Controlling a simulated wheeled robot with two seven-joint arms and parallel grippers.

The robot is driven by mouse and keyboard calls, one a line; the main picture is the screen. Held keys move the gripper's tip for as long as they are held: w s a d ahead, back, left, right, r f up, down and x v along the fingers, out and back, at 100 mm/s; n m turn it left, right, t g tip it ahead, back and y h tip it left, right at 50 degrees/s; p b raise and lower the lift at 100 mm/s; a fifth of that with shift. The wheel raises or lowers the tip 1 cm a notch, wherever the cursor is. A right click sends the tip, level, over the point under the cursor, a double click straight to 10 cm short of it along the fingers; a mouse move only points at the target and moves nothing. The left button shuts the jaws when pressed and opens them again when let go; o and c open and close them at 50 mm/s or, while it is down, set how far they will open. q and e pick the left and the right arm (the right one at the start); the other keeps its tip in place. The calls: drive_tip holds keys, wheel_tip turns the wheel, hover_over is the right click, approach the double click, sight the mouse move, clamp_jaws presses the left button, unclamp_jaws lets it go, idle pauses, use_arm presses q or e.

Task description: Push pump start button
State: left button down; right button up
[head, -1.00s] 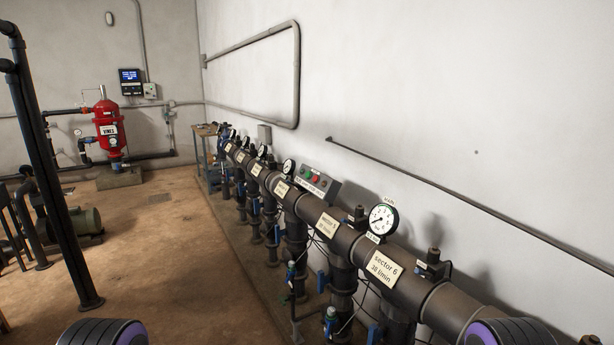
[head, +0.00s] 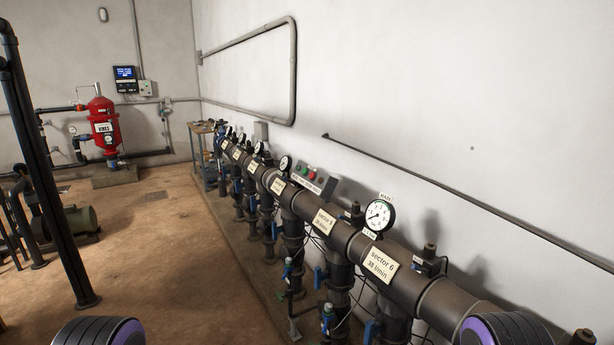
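A small grey control box (head: 326,188) sits above the dark manifold pipe, against the white wall, near the middle of the head view. It carries a green button (head: 304,170) and a red button (head: 312,175), with a label strip along its front edge that is too small to read. Neither gripper shows. Only rounded black and purple parts of my arms show at the bottom left and bottom right edges, well short of the box.
The manifold pipe (head: 432,296) runs along the wall with sector labels, blue-handled valves and a main gauge (head: 379,215). A red filter tank (head: 103,125) and a wall display (head: 125,79) stand at the back left. A dark post (head: 60,215) rises at left. The brown floor between is clear.

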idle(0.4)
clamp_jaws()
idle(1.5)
